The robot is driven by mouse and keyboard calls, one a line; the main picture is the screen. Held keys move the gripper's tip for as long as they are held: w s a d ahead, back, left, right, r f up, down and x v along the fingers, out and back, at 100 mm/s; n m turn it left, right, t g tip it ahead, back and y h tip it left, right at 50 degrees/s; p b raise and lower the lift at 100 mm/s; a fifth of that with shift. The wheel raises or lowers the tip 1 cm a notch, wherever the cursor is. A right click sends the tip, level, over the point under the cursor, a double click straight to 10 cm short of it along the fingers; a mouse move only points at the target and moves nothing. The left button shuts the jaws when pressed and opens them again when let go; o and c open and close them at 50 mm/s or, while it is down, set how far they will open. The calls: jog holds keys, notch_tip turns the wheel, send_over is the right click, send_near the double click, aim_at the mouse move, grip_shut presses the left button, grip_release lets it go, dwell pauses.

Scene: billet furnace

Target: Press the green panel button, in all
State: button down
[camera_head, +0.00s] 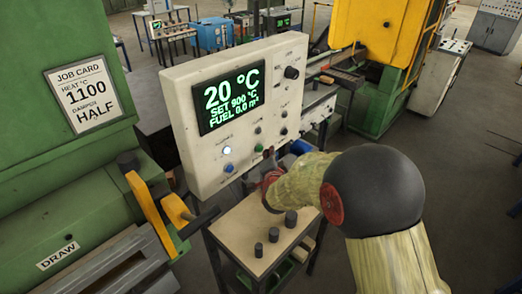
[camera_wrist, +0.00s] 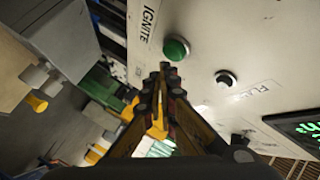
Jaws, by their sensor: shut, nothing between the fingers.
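The green button (camera_wrist: 176,48) is a round dome on the pale control panel (camera_wrist: 240,60), beside the label IGNITE in the wrist view. In the head view a small green button (camera_head: 258,147) shows on the lower part of the panel (camera_head: 185,120). My gripper (camera_wrist: 165,72) is shut and empty, its fingertips just below the green button in the wrist picture. I see no clear contact, and the depth gap is hard to judge. In the head view my gripper is mostly hidden behind my arm, by the panel's lower edge.
A black knob (camera_wrist: 226,78) sits beside the green button. The display (camera_head: 229,97) reads 20 °C, set 900 °C. A blue button (camera_head: 228,168) is lower left on the panel. A small table (camera_head: 240,225) with several dark cylinders stands below. A green furnace (camera_head: 60,150) is left.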

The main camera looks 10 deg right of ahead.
jog(key=shift+w+a+b, duration=0.25)
jog(key=shift+w+b, duration=0.1)
jog(key=shift+b, duration=0.05)
jog(key=shift+w+a, duration=0.25)
jog(key=shift+w, duration=0.05)
dwell(0.8)
jog(key=shift+s+d+b, duration=0.1)
jog(key=shift+d+b, duration=0.05)
jog(key=shift+b, duration=0.25)
jog(key=shift+s+d+b, duration=0.35)
jog(key=shift+s, duration=0.2)
jog(key=s+d+b, duration=0.1)
jog(key=s, duration=0.1)
jog(key=s+d+b, duration=0.1)
jog(key=s+d, duration=0.1)
dwell(0.5)
dwell(0.5)
